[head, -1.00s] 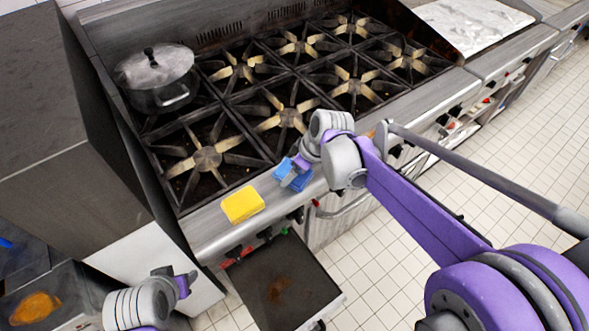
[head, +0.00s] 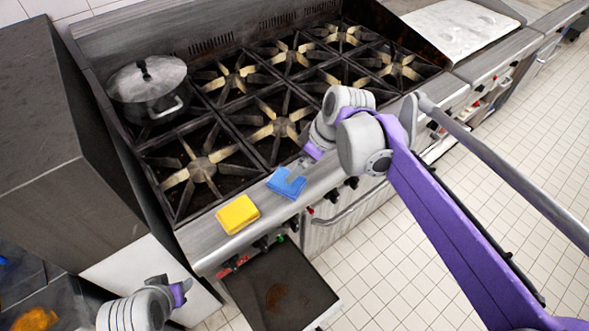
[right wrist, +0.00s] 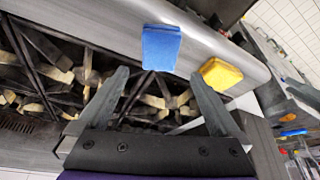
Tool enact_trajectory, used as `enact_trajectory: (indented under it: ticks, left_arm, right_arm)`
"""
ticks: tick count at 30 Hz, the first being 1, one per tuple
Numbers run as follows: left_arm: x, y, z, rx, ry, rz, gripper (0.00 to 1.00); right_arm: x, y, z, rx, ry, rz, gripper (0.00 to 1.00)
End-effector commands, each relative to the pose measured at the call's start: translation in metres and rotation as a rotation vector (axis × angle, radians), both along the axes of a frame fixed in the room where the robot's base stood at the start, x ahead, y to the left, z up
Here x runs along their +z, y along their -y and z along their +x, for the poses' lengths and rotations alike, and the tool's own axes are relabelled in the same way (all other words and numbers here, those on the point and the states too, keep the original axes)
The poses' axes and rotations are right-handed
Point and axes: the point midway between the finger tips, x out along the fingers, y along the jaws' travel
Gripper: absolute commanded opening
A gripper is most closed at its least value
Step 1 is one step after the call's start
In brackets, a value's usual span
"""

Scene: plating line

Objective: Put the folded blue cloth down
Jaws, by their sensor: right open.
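The folded blue cloth (head: 287,183) lies on the steel front ledge of the stove (head: 330,172), close to the ledge's edge. It also shows in the right wrist view (right wrist: 161,47), just beyond the fingertips. My right gripper (right wrist: 158,78) is open and empty, with its two fingers spread and the cloth apart from them. In the head view my right gripper (head: 306,162) is partly hidden by its wrist, up and right of the cloth. My left gripper (head: 182,290) is at the lower left, away from the cloth; its jaws are too small to read.
A yellow folded cloth or sponge (head: 238,214) lies on the same ledge, left of the blue cloth. A lidded pot (head: 148,88) stands on the back left burner. A dark open tray or drawer (head: 280,290) juts out below the ledge. A grey cabinet (head: 60,130) is at the left.

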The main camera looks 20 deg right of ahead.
Motion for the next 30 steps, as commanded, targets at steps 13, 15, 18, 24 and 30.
enact_trajectory:
  ticks: [13,15,18,24,30]
  left_arm:
    - [0.002,0.0,0.001,0.0,0.001,0.0,0.5]
    - [0.002,0.0,0.001,0.0,0.001,0.0,0.5]
    - [0.002,0.0,0.001,0.0,0.001,0.0,0.5]
    - [0.002,0.0,0.001,0.0,0.001,0.0,0.5]
    - [0.002,0.0,0.001,0.0,0.001,0.0,0.5]
  right_arm:
    - [-0.021,0.005,-0.079,-0.297,0.001,-0.02,1.0]
    - [-0.039,0.007,-0.104,-0.413,0.014,-0.018,1.0]
    - [-0.064,0.011,-0.135,-0.557,0.038,-0.006,1.0]
    - [-0.093,0.016,-0.167,-0.719,0.077,0.025,1.0]
    - [-0.096,0.017,-0.169,-0.742,0.082,0.03,1.0]
